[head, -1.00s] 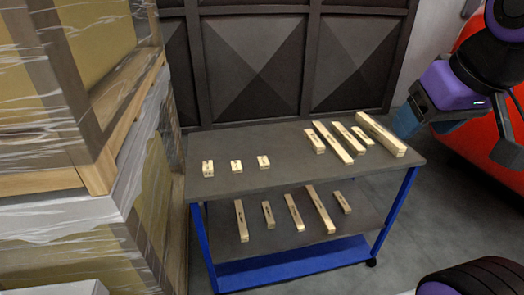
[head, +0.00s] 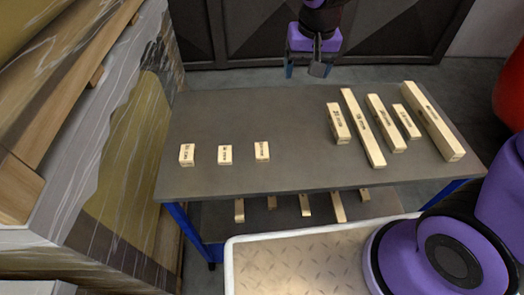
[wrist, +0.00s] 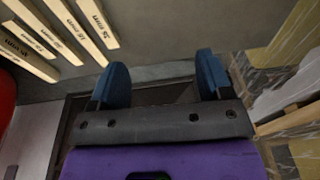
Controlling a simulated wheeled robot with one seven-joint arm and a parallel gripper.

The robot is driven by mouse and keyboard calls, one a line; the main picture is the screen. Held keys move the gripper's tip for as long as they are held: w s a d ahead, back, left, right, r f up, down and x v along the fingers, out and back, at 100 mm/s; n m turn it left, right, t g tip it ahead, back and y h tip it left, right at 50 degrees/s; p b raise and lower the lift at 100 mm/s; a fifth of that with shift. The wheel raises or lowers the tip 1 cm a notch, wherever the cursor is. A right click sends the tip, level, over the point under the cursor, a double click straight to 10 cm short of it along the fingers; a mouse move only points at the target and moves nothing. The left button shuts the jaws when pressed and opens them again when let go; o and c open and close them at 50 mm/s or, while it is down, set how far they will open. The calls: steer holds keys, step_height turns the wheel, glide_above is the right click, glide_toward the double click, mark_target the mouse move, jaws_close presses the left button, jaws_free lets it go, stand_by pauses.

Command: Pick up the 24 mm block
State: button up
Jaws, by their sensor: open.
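Wooden blocks with dark printed labels lie on the grey table top; I cannot tell for certain which is the 24 mm one. Three small blocks are at the left: a left one (head: 187,155), a middle one (head: 225,155) and a right one (head: 262,152). Several longer blocks lie at the right, the leftmost (head: 338,123) beside a long bar (head: 362,127). Some of these show at the upper left of the wrist view, one with a partly legible label (wrist: 95,22). My gripper (head: 308,70) is open and empty at the table's far edge, apart from all blocks; its blue fingers (wrist: 161,75) are spread.
The table (head: 255,110) has bare room between the two block groups. More blocks lie on its lower shelf (head: 275,222). A wrapped crate stack (head: 115,120) stands close on the left. A dark panelled wall (head: 400,30) stands behind.

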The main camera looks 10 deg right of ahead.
steer(key=g, duration=0.2)
glide_above(262, 149)
step_height(262, 149, down, 16)
steer(key=f, duration=0.5)
steer(key=shift+a, duration=0.25)
steer(key=shift+s+d+f, duration=0.1)
steer(key=shift+d+f, duration=0.05)
steer(key=shift+f, duration=1.35)
steer(key=shift+d+f, duration=0.1)
steer(key=shift+f, duration=1.4)
steer(key=c, duration=1)
